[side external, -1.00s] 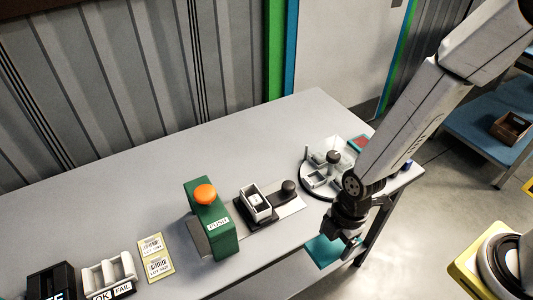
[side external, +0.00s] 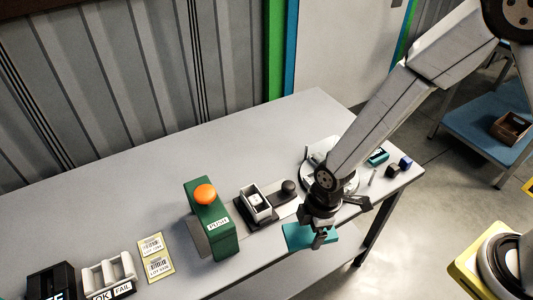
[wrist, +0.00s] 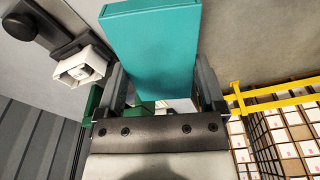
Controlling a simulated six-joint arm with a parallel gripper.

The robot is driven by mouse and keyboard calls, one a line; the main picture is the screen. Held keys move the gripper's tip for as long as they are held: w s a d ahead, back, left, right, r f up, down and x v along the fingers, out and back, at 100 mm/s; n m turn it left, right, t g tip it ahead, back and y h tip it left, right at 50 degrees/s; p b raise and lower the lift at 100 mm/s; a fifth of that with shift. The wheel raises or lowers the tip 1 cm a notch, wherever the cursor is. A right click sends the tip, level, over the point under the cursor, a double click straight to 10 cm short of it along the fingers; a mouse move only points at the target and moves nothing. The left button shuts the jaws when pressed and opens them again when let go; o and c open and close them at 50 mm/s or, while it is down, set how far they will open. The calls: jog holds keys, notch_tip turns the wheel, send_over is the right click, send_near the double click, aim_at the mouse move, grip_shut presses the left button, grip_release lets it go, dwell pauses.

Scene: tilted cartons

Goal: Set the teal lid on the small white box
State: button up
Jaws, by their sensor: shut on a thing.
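The teal lid (side external: 298,235) is a flat rectangular plate. My gripper (side external: 319,238) is shut on it and holds it near the table's front edge. In the wrist view the lid (wrist: 150,45) lies between the two fingers and reaches up past them. The small white box (side external: 262,211) sits open on a black base, left of the lid and apart from it, with a pale thing inside. The white box also shows in the wrist view (wrist: 87,66), at upper left, looking tilted. Its far inside is hard to make out.
A green block with an orange button (side external: 206,194) stands just left of the white box. A black knob (side external: 288,187) is right of the box. A round fixture (side external: 314,152) is partly behind my arm. A teal item (side external: 378,156) and small blocks lie at the right.

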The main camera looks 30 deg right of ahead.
jog(key=w+a+m, duration=0.3)
jog(key=w+m, duration=0.3)
jog(key=w, duration=0.2)
jog(key=m+t+h, duration=0.1)
jog(key=m, duration=0.8)
send_over(255, 198)
jog(key=shift+s+f, duration=0.2)
jog(key=shift+f, duration=0.55)
jog(key=shift+f, duration=0.25)
jog(key=shift+f, duration=2.4)
jog(key=shift+f, duration=0.2)
jog(key=o, duration=0.6)
jog(key=shift+r, duration=0.2)
notch_tip(255, 198, up, 8)
jog(key=shift+f, duration=0.2)
